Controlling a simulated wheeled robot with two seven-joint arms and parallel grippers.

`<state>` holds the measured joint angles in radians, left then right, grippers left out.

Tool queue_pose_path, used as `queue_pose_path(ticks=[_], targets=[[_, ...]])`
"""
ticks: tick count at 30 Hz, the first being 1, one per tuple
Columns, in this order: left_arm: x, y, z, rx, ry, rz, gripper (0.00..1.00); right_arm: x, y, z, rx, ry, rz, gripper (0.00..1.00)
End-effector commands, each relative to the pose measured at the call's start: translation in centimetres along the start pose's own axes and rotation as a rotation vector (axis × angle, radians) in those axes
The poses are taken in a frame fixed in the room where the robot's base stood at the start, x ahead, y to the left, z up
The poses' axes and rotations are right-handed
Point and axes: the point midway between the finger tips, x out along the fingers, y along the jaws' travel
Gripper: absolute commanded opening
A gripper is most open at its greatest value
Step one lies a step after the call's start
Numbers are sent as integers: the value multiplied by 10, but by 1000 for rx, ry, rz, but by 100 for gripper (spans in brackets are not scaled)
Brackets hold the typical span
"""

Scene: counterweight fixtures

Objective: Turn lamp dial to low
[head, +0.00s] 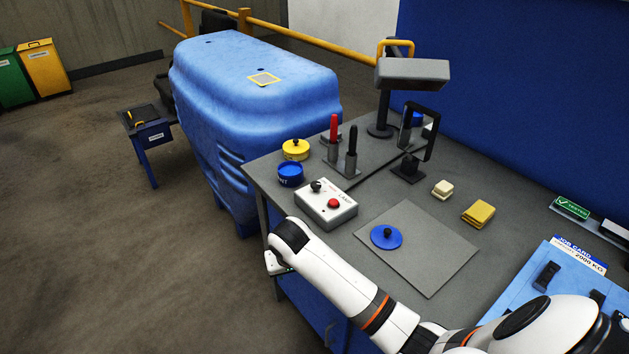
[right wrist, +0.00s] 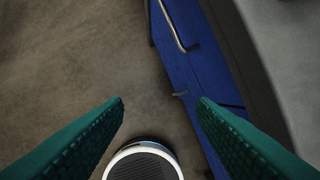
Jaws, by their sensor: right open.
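The white lamp control box (head: 341,214) stands near the left edge of the grey bench. It carries a black dial knob (head: 316,186) and a red button (head: 333,203). The dial's setting is too small to read. A grey desk lamp (head: 413,73) stands behind it. My right arm reaches in from the lower right; its hand hangs beside the bench's left edge, lower than the box and apart from it. The right gripper's green fingers (right wrist: 161,102) are open and empty in the right wrist view, over floor and blue bench side. My left gripper is not in view.
A yellow tin (head: 296,150), a blue tin (head: 290,174) and red and black upright handles (head: 351,150) stand near the box. A grey mat (head: 430,250) holds a blue disc (head: 386,237). A blue covered machine (head: 250,110) stands left; a metal handle (right wrist: 172,25) shows on the bench side.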

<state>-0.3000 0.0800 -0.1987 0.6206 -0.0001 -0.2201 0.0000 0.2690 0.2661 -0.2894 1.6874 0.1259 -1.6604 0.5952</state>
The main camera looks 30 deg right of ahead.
Motion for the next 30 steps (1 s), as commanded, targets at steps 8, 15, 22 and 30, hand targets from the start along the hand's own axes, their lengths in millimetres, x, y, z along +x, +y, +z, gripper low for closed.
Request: queue_pose_path(ticks=[8,15,22,30], targets=[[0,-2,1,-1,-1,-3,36,-48,-44,163,418,-49,-149,52],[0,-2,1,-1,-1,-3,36,-98,-85,232,698,-75,-205,52],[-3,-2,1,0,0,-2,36,-101,-96,242,756,-77,-215,52],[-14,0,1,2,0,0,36,-54,-106,241,753,-74,-216,52]])
